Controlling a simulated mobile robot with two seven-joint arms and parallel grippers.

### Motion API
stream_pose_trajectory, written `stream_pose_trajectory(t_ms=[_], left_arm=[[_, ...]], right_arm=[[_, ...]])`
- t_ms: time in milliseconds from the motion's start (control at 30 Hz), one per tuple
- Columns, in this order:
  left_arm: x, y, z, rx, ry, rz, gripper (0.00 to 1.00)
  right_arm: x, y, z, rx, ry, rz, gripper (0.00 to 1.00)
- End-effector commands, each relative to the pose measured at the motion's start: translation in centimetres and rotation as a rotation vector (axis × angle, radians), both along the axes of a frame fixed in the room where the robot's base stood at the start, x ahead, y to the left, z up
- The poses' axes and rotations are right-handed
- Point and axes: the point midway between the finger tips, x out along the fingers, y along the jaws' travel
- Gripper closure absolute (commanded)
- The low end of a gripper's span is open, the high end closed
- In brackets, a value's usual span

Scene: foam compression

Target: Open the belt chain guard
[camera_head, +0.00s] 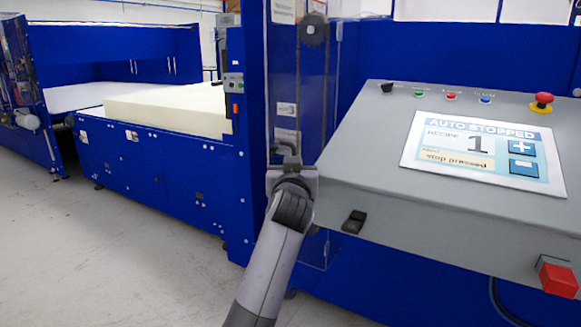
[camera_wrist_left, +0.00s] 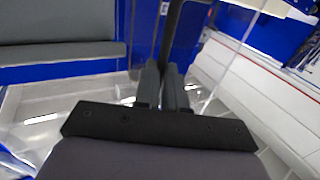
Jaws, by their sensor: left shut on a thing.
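The belt chain guard (camera_head: 318,95) is a tall clear panel on the blue machine, left of the control console in the head view. A sprocket (camera_head: 314,29) and a chain show behind it. My left gripper (camera_head: 287,160) is at the guard's black handle (camera_head: 287,145), partly hiding it. In the left wrist view the two fingers (camera_wrist_left: 163,88) are close together around the lower part of the dark handle bar (camera_wrist_left: 171,35). I cannot tell from these views how far the guard stands from its frame. My right gripper is in neither view.
The grey control console (camera_head: 440,220) stands close to the right of my left gripper. Its screen (camera_head: 483,150) reads "AUTO STOPPED". A foam block (camera_head: 170,107) lies on the blue conveyor at the left. The grey floor (camera_head: 110,240) at the lower left is clear.

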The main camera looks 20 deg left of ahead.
Motion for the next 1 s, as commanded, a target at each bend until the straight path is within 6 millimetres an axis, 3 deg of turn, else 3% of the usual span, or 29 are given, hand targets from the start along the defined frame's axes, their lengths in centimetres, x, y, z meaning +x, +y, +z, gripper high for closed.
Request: stream_pose_trajectory(t_ms=[467,567,600,1000], left_arm=[[0.2,-0.39,0.48,0.003,-0.011,-0.011,1.0],[0.18,-0.37,0.49,0.004,-0.011,-0.011,0.67],[0.17,-0.33,0.44,0.003,-0.01,-0.01,0.64],[0.1,-0.06,0.19,0.001,-0.005,-0.004,0.64]], right_arm=[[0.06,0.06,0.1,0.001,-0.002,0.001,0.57],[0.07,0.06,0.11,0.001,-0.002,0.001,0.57],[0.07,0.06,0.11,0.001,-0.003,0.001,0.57],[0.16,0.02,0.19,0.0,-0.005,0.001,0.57]])
